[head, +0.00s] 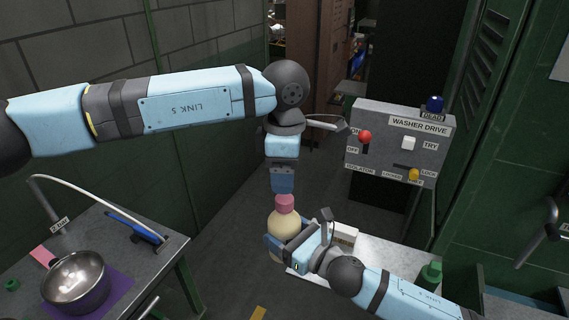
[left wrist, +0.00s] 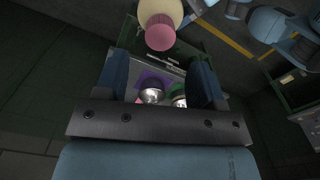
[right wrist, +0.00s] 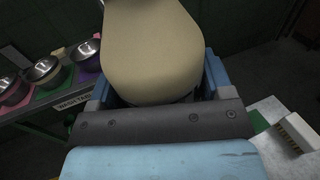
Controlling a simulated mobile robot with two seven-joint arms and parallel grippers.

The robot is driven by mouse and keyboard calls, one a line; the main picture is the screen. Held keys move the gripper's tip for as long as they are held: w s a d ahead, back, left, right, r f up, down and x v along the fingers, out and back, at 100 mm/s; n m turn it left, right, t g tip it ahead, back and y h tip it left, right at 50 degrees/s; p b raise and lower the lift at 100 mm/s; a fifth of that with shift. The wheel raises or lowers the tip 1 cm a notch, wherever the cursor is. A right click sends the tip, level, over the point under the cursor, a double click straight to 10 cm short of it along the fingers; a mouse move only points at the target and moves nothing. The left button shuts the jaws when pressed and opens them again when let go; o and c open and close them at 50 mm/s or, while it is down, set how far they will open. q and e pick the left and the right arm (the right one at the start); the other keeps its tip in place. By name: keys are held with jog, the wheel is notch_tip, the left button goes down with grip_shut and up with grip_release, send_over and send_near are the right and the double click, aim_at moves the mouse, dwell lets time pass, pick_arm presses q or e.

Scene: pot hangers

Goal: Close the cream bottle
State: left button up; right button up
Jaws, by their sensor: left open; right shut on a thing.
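The cream bottle (head: 284,224) is held roughly upright, with its pink cap (head: 284,203) on top. How tight the cap sits cannot be told. My right gripper (head: 279,247) is shut around the bottle body, which also fills the upper middle of the right wrist view (right wrist: 152,50). My left gripper (head: 282,187) is open and points down just above the cap. In the left wrist view, the pink cap (left wrist: 160,36) shows above the open jaws, and nothing is between the fingers; the cream body (left wrist: 160,11) is behind it.
A grey table (head: 165,232) at left holds a metal bowl (head: 75,280) on a purple mat and a blue-handled tool (head: 135,226). A white surface (head: 385,257) at right bears a small box (head: 345,234) and a green bottle (head: 431,274). A washer drive panel (head: 400,170) stands behind.

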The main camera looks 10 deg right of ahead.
aim_at(285, 198)
pick_arm(q)
jog(key=n, duration=0.4)
jog(key=shift+r, duration=0.35)
jog(key=n, duration=0.5)
jog(key=shift+r+n, duration=0.4)
jog(key=shift+f, duration=4)
jog(key=c, duration=0.9)
jog(key=shift+c, duration=0.2)
